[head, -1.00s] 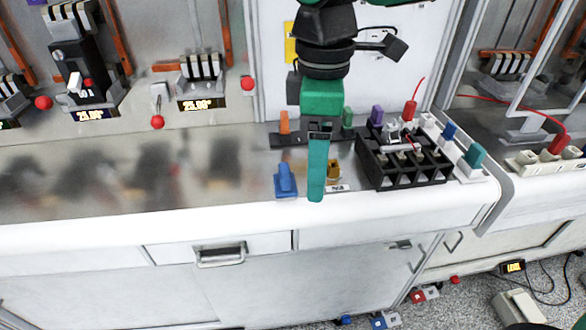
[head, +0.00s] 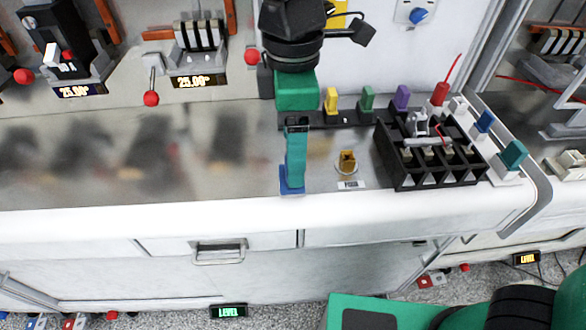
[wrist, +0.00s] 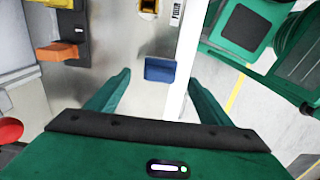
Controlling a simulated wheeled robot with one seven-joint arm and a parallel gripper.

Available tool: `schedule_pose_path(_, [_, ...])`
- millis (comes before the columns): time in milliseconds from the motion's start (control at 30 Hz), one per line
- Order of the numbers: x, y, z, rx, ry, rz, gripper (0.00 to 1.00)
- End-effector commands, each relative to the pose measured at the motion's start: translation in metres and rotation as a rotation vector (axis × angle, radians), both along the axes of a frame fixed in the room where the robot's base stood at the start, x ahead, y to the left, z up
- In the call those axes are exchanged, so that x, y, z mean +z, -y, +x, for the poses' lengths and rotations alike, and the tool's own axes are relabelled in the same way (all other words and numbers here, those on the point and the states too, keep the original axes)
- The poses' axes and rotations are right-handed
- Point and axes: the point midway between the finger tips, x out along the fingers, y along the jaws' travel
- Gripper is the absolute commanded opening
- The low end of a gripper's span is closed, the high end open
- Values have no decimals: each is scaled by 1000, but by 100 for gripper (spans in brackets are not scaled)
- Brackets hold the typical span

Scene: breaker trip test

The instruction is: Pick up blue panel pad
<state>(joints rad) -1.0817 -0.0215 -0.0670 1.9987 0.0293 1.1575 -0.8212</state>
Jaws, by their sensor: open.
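The blue panel pad (head: 291,187) sits on the metal worktop near its white front edge. In the head view my gripper (head: 296,165) hangs over it and hides most of it. In the wrist view the blue pad (wrist: 160,70) lies ahead of my gripper (wrist: 160,85), between the lines of its two green fingers. The fingers are spread apart with nothing between them. From these views I cannot tell the exact height of the fingertips over the pad.
A yellow-brown piece (head: 347,162) stands right of the pad. A dark strip (head: 318,121) with coloured tabs lies behind. A black slotted rack (head: 437,165) stands further right. A red knob (head: 151,98) is on the left panel. The worktop's left side is clear.

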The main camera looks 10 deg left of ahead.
Motion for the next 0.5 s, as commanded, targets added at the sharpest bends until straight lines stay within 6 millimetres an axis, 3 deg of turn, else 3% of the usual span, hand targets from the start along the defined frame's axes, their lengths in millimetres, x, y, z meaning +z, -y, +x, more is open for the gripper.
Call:
schedule_pose_path(167, [-10,1,0,-3,-1,-1,73])
schedule_pose_path(500, [-53,-5,0,-4,-1,-1,73])
